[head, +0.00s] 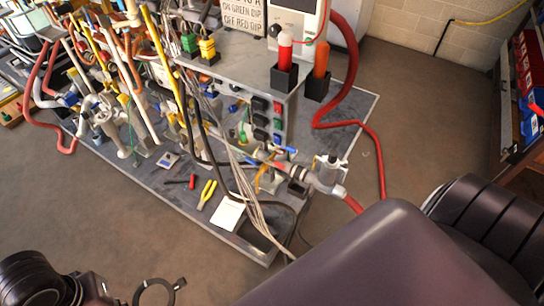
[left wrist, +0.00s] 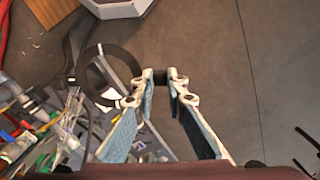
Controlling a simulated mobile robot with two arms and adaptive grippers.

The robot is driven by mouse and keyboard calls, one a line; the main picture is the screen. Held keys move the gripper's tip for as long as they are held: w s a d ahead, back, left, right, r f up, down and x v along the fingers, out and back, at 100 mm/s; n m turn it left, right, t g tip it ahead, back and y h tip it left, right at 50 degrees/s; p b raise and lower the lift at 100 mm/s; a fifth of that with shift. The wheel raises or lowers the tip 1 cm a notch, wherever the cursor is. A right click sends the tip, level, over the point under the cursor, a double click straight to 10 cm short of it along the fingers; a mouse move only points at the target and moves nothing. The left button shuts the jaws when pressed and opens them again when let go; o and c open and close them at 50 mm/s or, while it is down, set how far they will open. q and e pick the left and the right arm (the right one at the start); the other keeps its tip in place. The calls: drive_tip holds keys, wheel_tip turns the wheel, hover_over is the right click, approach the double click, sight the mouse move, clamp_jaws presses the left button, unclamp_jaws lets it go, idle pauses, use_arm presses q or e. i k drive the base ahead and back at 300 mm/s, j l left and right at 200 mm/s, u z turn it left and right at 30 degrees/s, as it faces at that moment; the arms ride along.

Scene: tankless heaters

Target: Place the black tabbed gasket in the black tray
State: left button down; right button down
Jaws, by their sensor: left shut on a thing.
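The black tabbed gasket is a thin black ring (head: 151,287) at the bottom edge of the head view, with a small tab on its right side. It also shows in the left wrist view (left wrist: 84,65), left of the fingers. My left gripper (left wrist: 160,78) is shut on a black tab at the ring's side and holds it over the floor, apart from the bench. A dark shallow rectangle (head: 257,238) at the bench's front corner, crossed by cables, looks like the black tray. My right gripper is out of view.
The grey bench (head: 125,170) is crowded with pipes, hoses and cables. Yellow-handled pliers (head: 207,194) and a white card (head: 227,213) lie left of the dark rectangle. Red hoses (head: 357,125) hang at the right. The floor in front is clear.

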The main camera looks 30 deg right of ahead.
sight(257, 236)
drive_tip(key=l+u, duration=0.15)
drive_tip(key=l, duration=0.3)
drive_tip(key=k+l+u, duration=0.15)
drive_tip(key=l, duration=0.3)
drive_tip(key=l+u, duration=0.1)
drive_tip(key=l, duration=0.4)
drive_tip(key=k+l+u, duration=0.15)
drive_tip(key=l, duration=0.3)
drive_tip(key=l+u, duration=0.15)
drive_tip(key=l, duration=0.3)
drive_tip(key=k, duration=0.05)
